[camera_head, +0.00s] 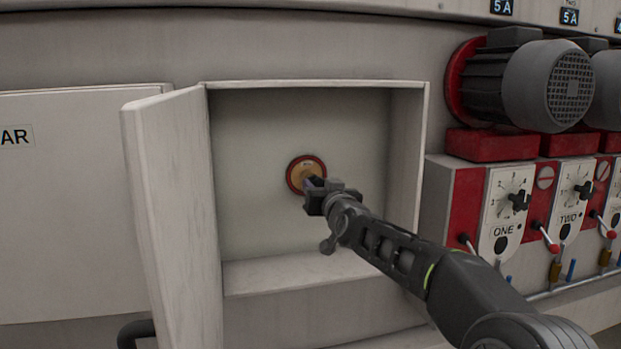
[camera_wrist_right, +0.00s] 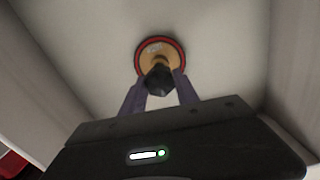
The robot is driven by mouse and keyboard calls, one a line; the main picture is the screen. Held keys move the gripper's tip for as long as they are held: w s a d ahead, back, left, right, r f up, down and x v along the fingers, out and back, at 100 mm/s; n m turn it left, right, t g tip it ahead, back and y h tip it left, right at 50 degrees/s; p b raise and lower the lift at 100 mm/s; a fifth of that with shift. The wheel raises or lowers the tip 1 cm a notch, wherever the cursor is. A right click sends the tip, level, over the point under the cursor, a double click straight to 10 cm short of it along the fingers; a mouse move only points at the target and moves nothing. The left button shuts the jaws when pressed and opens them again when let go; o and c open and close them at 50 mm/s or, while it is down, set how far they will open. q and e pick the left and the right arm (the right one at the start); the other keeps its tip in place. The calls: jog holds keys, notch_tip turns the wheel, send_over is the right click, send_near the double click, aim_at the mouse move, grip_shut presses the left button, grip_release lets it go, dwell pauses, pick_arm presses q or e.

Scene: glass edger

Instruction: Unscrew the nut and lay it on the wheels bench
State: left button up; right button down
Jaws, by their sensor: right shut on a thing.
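A round tan wheel with a red rim (camera_head: 303,172) is mounted on the back wall of an open recess in the machine. In the right wrist view the wheel (camera_wrist_right: 152,48) has a dark nut (camera_wrist_right: 160,80) at its centre. My right gripper (camera_head: 315,185) reaches into the recess from the lower right, its fingers (camera_wrist_right: 160,92) shut on the nut at the wheel's front. In the head view the gripper hides the nut and the wheel's lower right part. My left gripper and the wheels bench are not in view.
The recess door (camera_head: 172,200) stands open at the left of the recess. The recess's right wall (camera_head: 408,150) is close to my right arm. Right of it are grey motors (camera_head: 548,85) and control panels with dials (camera_head: 508,215) and red-tipped levers. The recess floor (camera_head: 300,272) is clear.

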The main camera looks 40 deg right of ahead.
jog(key=shift+p+v, duration=0.3)
jog(key=shift+v, duration=0.65)
jog(key=p+v, duration=0.2)
jog(key=v, duration=0.8)
jog(key=shift+w+a, duration=0.1)
